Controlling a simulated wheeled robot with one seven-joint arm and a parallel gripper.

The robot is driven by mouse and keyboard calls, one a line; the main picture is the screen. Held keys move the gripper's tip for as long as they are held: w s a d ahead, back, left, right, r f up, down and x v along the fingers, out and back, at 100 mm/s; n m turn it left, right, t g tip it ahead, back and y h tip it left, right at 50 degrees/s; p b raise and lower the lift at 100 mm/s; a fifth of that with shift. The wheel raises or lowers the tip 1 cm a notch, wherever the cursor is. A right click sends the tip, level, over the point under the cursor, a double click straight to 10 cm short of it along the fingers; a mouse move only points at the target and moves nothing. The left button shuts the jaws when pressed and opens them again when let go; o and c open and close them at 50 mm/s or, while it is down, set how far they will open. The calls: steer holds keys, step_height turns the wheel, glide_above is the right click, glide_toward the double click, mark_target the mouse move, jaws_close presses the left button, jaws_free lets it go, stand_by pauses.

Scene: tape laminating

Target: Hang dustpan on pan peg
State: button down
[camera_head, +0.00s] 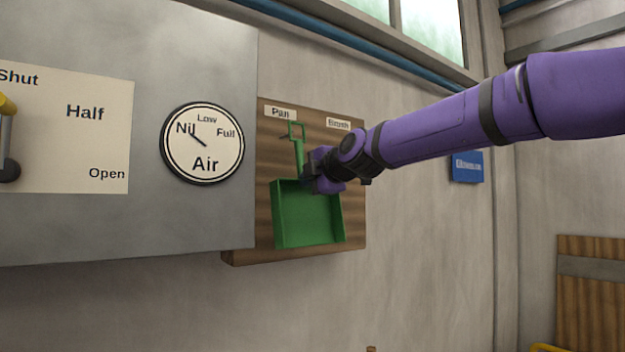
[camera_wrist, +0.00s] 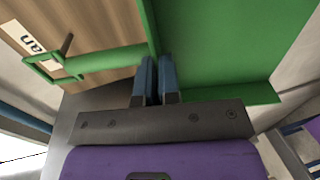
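The green dustpan (camera_head: 307,222) is upright in front of the wooden board (camera_head: 350,222), pan low and handle up. Its handle loop is just below the "Pan" label (camera_head: 280,113). My gripper (camera_head: 312,178) is at the pan's upper edge near the handle's base. In the wrist view its two blue fingers (camera_wrist: 157,78) are close together on a thin wall of the dustpan (camera_wrist: 215,45). A dark pan peg (camera_wrist: 67,44) shows by the handle loop; I cannot tell whether it passes through the loop.
A "Brush" label (camera_head: 338,123) is at the board's upper right, partly near my arm. A grey metal panel with a round air gauge (camera_head: 202,143) stands left of the board. A blue sign (camera_head: 467,166) hangs on the wall to the right. The wall below the board is clear.

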steer(key=shift+r+x, duration=0.1)
steer(key=shift+x, duration=0.85)
steer(key=shift+r+x, duration=0.15)
steer(key=shift+x, duration=0.85)
steer(key=shift+w+a+f, duration=0.45)
steer(key=shift+w, duration=0.05)
